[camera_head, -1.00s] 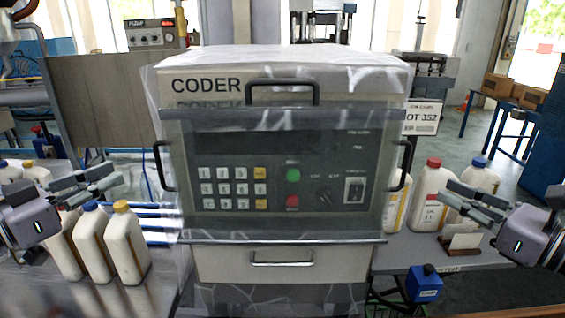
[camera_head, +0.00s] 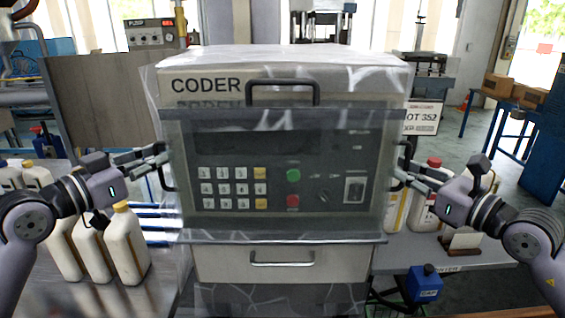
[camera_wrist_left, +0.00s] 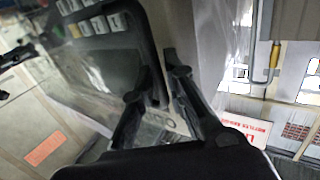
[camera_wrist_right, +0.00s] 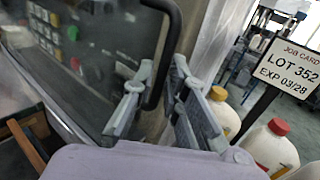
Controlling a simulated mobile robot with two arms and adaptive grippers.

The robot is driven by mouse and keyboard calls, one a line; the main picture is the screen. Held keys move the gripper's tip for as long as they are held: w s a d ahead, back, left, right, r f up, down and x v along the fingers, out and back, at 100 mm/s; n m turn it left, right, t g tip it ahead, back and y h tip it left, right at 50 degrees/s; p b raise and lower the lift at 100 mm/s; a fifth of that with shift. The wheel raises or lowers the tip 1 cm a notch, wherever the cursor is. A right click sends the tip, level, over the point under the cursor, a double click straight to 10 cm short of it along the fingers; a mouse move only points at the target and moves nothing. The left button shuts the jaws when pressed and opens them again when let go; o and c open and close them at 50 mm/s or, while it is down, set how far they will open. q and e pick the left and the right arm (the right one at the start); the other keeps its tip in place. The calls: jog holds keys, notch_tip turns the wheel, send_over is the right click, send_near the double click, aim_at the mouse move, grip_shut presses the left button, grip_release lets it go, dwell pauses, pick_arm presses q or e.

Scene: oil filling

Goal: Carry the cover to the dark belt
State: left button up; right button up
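The cover (camera_head: 280,119) is a clear sheet over the front of the coder (camera_head: 205,87), with a dark top strip. It shows black handles at its left side (camera_head: 163,182), its right side (camera_head: 405,152) and the top (camera_head: 282,83). My left gripper (camera_head: 162,154) is at the left handle; in the left wrist view its fingers (camera_wrist_left: 157,70) stand apart on either side of the bar. My right gripper (camera_head: 402,165) is at the right handle; in the right wrist view its fingers (camera_wrist_right: 162,68) straddle the bar with some gap. I cannot make out the dark belt.
White bottles (camera_head: 126,246) stand on the left bench, and more, one with a red cap (camera_head: 434,162), stand at the right. A job card sign (camera_head: 422,118) rises behind the right handle. A drawer (camera_head: 281,264) lies below the cover.

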aim_at(410, 148)
pick_arm(q)
jog(key=shift+d, duration=0.1)
jog(key=shift+c, duration=0.6)
pick_arm(e)
jog(key=shift+a, duration=0.1)
jog(key=shift+c, duration=0.5)
pick_arm(q)
grip_shut()
pick_arm(e)
grip_shut()
pick_arm(q)
jog(key=shift+r, duration=0.1)
pick_arm(e)
jog(key=shift+r, duration=0.1)
